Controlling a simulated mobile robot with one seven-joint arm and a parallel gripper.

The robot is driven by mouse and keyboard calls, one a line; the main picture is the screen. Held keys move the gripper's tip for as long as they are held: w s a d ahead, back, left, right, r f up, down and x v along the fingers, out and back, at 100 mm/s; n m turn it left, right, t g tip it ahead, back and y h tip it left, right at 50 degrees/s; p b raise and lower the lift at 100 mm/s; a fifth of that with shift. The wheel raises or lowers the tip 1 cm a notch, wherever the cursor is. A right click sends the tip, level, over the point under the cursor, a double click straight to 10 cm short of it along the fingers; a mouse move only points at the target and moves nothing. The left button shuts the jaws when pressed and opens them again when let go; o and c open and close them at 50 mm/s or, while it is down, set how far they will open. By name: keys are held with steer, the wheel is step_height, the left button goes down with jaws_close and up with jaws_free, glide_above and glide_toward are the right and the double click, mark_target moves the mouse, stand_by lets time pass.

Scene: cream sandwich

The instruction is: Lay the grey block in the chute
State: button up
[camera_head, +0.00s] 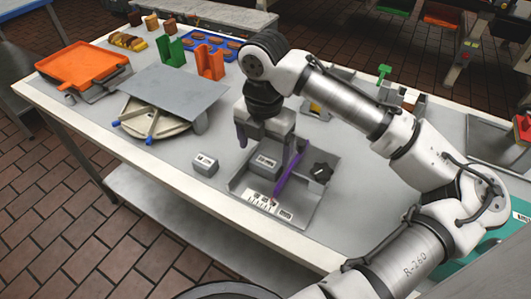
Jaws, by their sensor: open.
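The chute (303,205) is a grey, low-walled metal tray on the near part of the table, with a purple strip (289,176) slanting across it. A small grey block (205,164) with a pale label sits on the table, left of the chute and apart from it. A similar grey block (266,160) shows inside the chute's far left part, below my gripper. My gripper (268,148) is open above that block, pointing down, with its dark fingers to either side. I cannot tell whether the fingers touch anything. My gripper partly hides the chute's far side.
A grey plate (172,92) over a round turntable (150,120), an orange tray (84,68) and green and orange holders (210,62) stand behind left. The near left table is clear.

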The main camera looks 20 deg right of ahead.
mark_target(265, 161)
step_height(265, 161, up, 10)
steer(key=shift+f, duration=0.15)
